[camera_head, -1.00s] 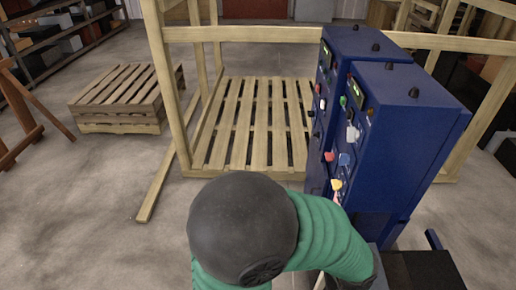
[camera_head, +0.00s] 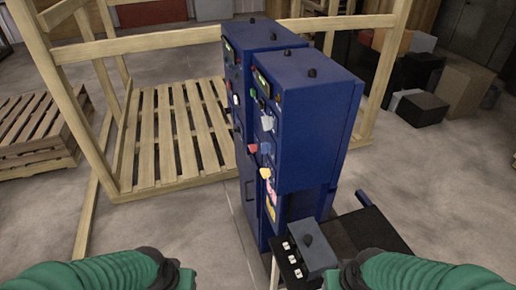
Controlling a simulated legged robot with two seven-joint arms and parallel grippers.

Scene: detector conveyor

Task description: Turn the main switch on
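Two blue control cabinets (camera_head: 310,110) stand side by side near the middle of the head view. Their left-facing fronts carry several small knobs, lights and switches. A red knob (camera_head: 252,148), a white switch (camera_head: 267,122) and a yellow knob (camera_head: 265,173) stand out there. I cannot tell which control is the main switch or how it is set. My green left arm comes in at the lower left and my green right arm at the lower right. Both are below and apart from the cabinets' controls. Neither gripper can be seen; the bottom edge cuts the arms off.
A low black table (camera_head: 365,232) with a grey box (camera_head: 306,258) and white switches stands at the cabinets' near right. A wooden frame with a slatted base (camera_head: 175,135) is behind them. Pallets (camera_head: 35,130) lie at the left, boxes (camera_head: 468,88) at the back right.

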